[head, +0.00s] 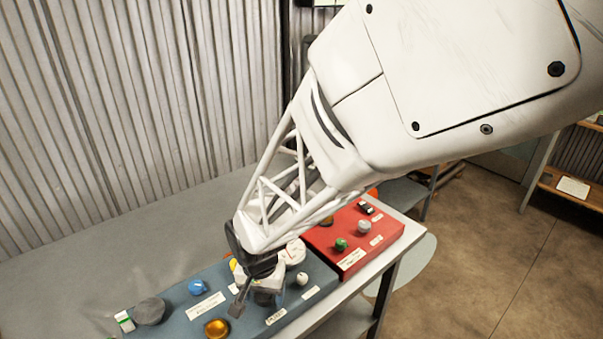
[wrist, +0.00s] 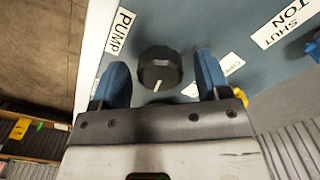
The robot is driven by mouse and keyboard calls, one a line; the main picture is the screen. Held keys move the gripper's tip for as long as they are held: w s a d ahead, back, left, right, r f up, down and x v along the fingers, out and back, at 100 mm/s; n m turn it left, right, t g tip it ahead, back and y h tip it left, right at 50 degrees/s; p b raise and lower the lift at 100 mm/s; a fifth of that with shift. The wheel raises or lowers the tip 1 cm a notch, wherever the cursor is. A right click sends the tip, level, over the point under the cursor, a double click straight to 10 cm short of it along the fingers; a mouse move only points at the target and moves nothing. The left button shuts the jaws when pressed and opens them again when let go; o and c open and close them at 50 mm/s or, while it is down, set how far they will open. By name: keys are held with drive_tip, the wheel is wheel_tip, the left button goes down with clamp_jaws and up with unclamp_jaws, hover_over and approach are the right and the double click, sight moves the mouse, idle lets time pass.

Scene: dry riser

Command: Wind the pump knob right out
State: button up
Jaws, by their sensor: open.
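The pump knob (wrist: 160,66) is a black, ribbed round knob with a white pointer line, beside a label (wrist: 120,31) reading PUMP in the wrist view. My gripper (wrist: 162,76) is open, with one blue finger on each side of the knob. Small gaps show between the fingers and the knob; I see no contact. In the head view my gripper (head: 254,291) is low over the blue-grey panel (head: 180,297), and it mostly hides the knob there.
A blue knob (head: 197,287), an amber dome (head: 217,328), a grey knob (head: 149,311) and a small white knob (head: 303,279) stand around my gripper. A red panel (head: 390,232) with a green knob (head: 341,244) adjoins at right. Bare bench (head: 90,265) lies behind.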

drive_tip(key=c, duration=0.9)
drive_tip(key=shift+c, duration=0.2)
drive_tip(key=shift+n, duration=0.5)
drive_tip(key=n, duration=0.2)
drive_tip(key=shift+n, duration=0.3)
drive_tip(key=n, duration=0.3)
drive_tip(key=shift+n, duration=0.3)
drive_tip(key=n, duration=0.3)
drive_tip(key=shift+n, duration=0.3)
drive_tip(key=n, duration=0.4)
